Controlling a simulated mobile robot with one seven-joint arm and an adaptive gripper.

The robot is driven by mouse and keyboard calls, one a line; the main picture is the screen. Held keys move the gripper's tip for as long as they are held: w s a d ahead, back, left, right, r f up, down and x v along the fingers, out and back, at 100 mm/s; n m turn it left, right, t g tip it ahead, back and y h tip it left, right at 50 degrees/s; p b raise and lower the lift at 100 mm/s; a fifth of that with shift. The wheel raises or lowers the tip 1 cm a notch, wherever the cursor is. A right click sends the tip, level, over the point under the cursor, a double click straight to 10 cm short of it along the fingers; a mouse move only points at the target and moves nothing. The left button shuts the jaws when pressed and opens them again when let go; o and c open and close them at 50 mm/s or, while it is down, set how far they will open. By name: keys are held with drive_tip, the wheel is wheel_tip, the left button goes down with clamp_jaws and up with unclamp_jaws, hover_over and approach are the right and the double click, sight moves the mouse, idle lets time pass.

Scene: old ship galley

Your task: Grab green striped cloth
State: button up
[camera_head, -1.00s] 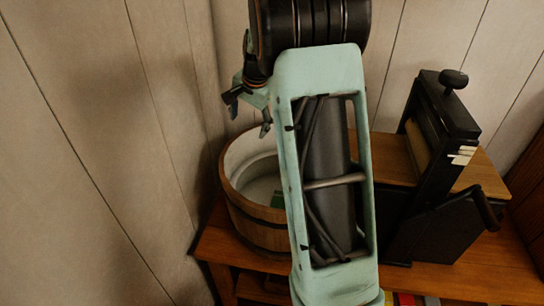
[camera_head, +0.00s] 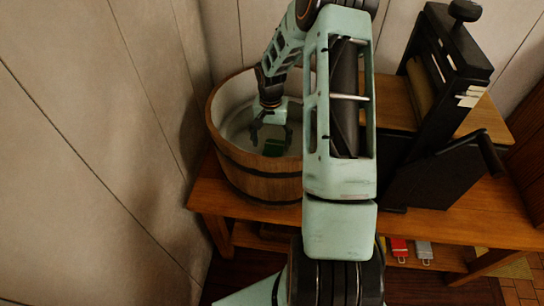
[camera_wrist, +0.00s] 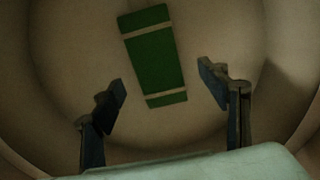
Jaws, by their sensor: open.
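The green striped cloth (camera_wrist: 153,60) lies on the floor of a round wooden tub (camera_head: 258,186). In the wrist view it is a green rectangle with pale bands near both ends. In the head view only a small green patch of the cloth (camera_head: 273,147) shows. My gripper (camera_head: 271,137) is inside the tub, pointing down. In the wrist view my gripper (camera_wrist: 163,89) is open and empty, with one finger on each side of the cloth's lower part. The cloth extends above the fingertips in that view. I cannot tell how high the fingertips are above it.
The tub wall surrounds my gripper. The tub stands on a wooden table (camera_head: 459,220) in the corner by pale plank walls (camera_head: 85,120). A black press-like device (camera_head: 440,125) stands to the right. Red and grey items (camera_head: 411,248) sit below the tabletop.

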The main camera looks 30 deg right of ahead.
sight(272, 155)
drive_tip(key=f, duration=0.4)
drive_tip(key=shift+s+f, duration=0.3)
drive_tip(key=shift+s, duration=0.05)
drive_tip(key=shift+c, duration=0.2)
